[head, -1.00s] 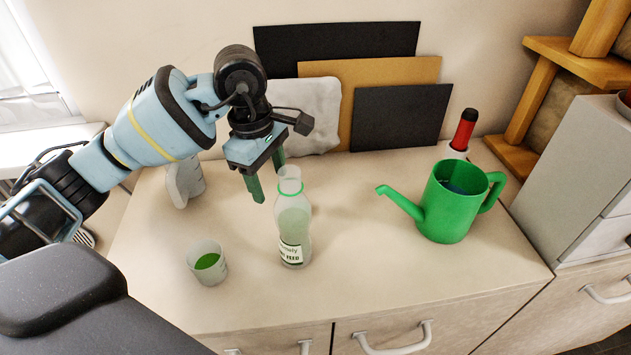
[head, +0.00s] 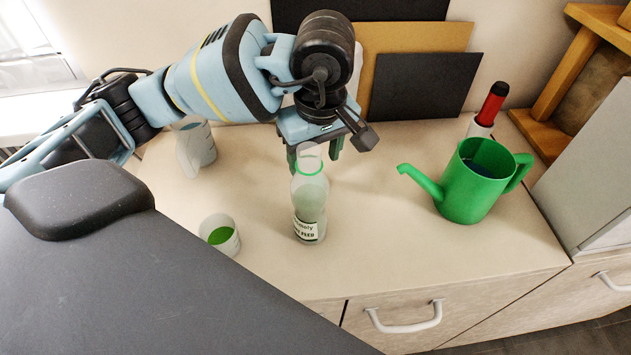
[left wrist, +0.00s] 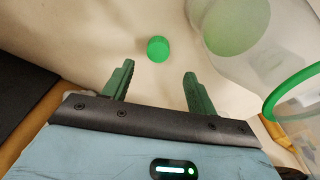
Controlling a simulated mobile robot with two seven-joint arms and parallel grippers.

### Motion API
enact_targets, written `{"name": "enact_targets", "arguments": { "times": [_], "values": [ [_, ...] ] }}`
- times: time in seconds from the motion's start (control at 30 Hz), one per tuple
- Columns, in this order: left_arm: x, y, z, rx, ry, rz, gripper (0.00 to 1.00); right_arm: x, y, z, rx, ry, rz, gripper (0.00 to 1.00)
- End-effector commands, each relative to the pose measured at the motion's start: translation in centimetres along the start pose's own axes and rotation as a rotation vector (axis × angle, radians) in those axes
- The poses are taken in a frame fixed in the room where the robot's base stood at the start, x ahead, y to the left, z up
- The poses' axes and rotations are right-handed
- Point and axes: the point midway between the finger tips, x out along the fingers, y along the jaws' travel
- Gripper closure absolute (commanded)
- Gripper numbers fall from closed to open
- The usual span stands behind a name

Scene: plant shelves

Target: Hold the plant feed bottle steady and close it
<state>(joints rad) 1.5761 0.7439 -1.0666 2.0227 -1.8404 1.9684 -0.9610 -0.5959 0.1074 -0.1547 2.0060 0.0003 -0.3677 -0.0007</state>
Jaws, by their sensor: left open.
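The plant feed bottle (head: 310,205) stands upright on the counter, translucent with a green ring at its neck and no cap on its mouth. My left gripper (head: 315,154) is open and empty, with its fingers behind the bottle's neck in the head view. In the left wrist view, the open gripper (left wrist: 158,82) has a small round green cap (left wrist: 158,48) lying on the counter beyond its fingertips. The bottle's green neck ring (left wrist: 290,91) is right of the fingers, apart from them. I cannot make out the cap in the head view. My right gripper is not in view.
A cup with green contents (head: 220,236) stands left of the bottle, and a pale jug (head: 195,147) farther back. A green watering can (head: 474,185) and a red-topped bottle (head: 488,107) stand right. Dark and tan boards (head: 420,85) lean on the wall.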

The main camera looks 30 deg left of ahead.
Motion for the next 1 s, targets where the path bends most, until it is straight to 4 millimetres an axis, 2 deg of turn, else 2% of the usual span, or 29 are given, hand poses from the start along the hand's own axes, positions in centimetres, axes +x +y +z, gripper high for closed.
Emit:
{"name": "enact_targets", "arguments": {
  "times": [0.17, 0.47, 0.8, 1.0],
  "values": [
    [1.7, 0.0, 0.0, 0.000, 0.000, -0.002, 0.42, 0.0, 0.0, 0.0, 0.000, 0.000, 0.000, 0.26],
    [1.9, 0.0, 0.0, 0.000, 0.000, -0.001, 0.42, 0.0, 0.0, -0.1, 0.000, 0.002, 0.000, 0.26],
    [6.1, 0.4, 0.4, -0.001, -0.001, -0.002, 0.42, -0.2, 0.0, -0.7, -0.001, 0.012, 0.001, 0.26],
    [7.0, 0.4, 0.4, 0.000, 0.000, -0.001, 0.42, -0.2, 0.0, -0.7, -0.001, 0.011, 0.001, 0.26]
  ]
}}
